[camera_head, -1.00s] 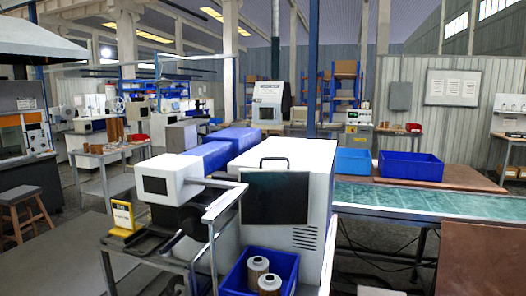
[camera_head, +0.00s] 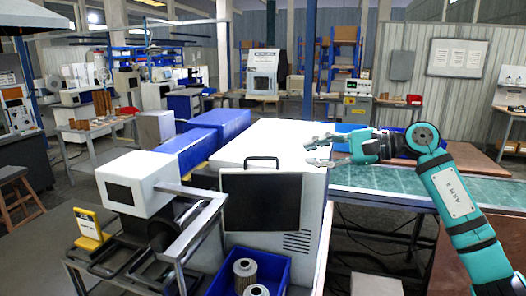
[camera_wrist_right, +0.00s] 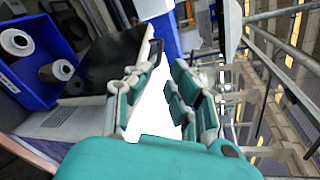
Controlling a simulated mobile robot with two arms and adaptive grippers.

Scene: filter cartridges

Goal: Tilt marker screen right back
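A black screen (camera_head: 262,201) stands at the front of a large white machine (camera_head: 275,140), with a dark handle (camera_head: 262,161) at its top edge. The screen (camera_wrist_right: 105,62) also shows in the wrist view, left of the fingers. My right gripper (camera_head: 318,152) is open and empty, above the right side of the machine's top. It is apart from the screen and handle. In the wrist view its fingers (camera_wrist_right: 158,98) are spread, with the white top between them. My left gripper is not in view.
A blue bin with filter cartridges (camera_head: 245,268) sits below the screen. A smaller white unit (camera_head: 135,183) and metal rails stand to the left. A green conveyor (camera_head: 375,186) runs right, behind my right arm. Blue covers lie behind the machine.

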